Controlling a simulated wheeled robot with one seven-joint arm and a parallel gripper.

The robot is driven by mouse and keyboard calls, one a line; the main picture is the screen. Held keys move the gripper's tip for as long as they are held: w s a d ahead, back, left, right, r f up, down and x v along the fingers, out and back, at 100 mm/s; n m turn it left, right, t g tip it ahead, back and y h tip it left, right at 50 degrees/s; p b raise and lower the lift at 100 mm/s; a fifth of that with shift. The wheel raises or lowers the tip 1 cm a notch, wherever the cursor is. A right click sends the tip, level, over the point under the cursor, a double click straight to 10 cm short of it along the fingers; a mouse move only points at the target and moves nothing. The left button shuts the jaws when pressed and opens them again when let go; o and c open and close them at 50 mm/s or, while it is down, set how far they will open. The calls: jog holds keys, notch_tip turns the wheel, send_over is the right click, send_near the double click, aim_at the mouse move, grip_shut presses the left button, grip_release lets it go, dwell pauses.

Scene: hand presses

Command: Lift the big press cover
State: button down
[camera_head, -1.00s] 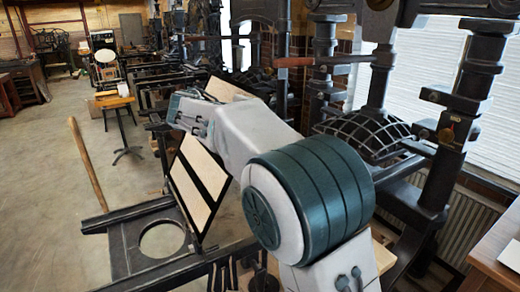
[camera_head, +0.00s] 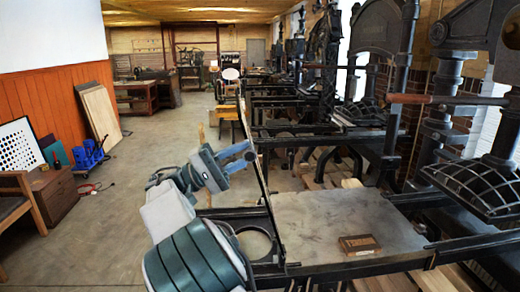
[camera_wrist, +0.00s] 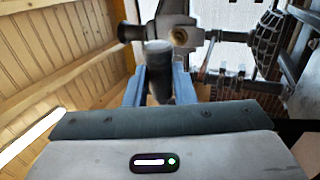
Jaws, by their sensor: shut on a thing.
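The big press cover (camera_head: 266,192) is a dark frame seen almost edge-on in the head view. It stands steeply raised at the left edge of the flat grey press bed (camera_head: 335,222). My gripper (camera_head: 246,156) is at the cover's left side, near its upper part. In the wrist view, its blue fingers (camera_wrist: 159,88) are closed around a dark rounded piece (camera_wrist: 158,70), which appears to be part of the cover. The exact contact is too small to make out in the head view.
A small wooden block (camera_head: 360,244) lies on the press bed. Black press columns and a domed ribbed platen (camera_head: 480,185) stand at right. Open floor (camera_head: 150,140) lies at left, with a blue object (camera_head: 89,155) and a wooden cabinet (camera_head: 55,193) beyond it.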

jog(key=shift+s+a+f+t+h, duration=0.15)
jog(key=shift+a+f+h, duration=0.15)
jog(key=shift+a, duration=0.65)
jog(key=shift+a+f+t+h, duration=0.2)
jog(key=shift+a+f, duration=0.1)
jog(key=shift+a, duration=0.65)
jog(key=c, duration=1.2)
grip_release()
jog(key=shift+c, duration=0.2)
jog(key=shift+f, duration=0.1)
jog(key=b+v, duration=0.3)
jog(key=v, duration=1)
jog(key=shift+a+f+b, duration=0.15)
jog(key=shift+a+b, duration=0.2)
jog(key=shift+a, duration=0.05)
